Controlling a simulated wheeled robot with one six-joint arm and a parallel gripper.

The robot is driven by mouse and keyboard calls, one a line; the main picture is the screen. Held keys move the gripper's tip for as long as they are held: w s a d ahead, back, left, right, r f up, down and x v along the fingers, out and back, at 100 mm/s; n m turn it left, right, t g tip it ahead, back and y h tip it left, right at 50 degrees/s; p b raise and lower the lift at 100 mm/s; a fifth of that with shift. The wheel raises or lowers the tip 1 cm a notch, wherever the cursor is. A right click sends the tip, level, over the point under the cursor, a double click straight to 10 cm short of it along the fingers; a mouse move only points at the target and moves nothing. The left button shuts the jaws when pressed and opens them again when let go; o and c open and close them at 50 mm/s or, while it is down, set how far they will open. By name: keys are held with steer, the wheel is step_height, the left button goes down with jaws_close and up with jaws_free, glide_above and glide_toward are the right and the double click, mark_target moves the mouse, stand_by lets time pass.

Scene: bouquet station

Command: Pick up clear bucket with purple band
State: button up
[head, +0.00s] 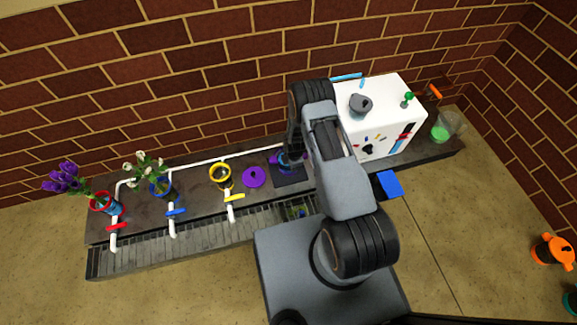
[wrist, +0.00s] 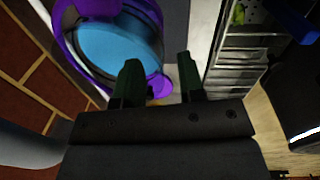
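The clear bucket with the purple band (wrist: 112,45) fills the upper left of the wrist view, with blue inside its purple rim. In the head view the bucket (head: 287,162) stands on a dark square on the counter, partly hidden by my arm. My gripper (wrist: 158,75) has its two dark green fingers apart. The left finger overlaps the bucket's near rim in the picture; the right finger is beyond the bucket's right side. A small purple part shows between the fingers. I cannot tell whether either finger touches the bucket.
A purple disc (head: 254,177) lies left of the bucket, then a yellow-rimmed bucket (head: 221,176). Blue (head: 161,186) and red (head: 104,203) buckets hold flowers, with white pipes beside them. A white box (head: 375,110) stands close on the right. A grated trough (head: 185,237) runs along the front.

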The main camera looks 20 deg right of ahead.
steer(key=shift+f, duration=0.95)
jaws_close()
steer(key=shift+w+r, duration=0.1)
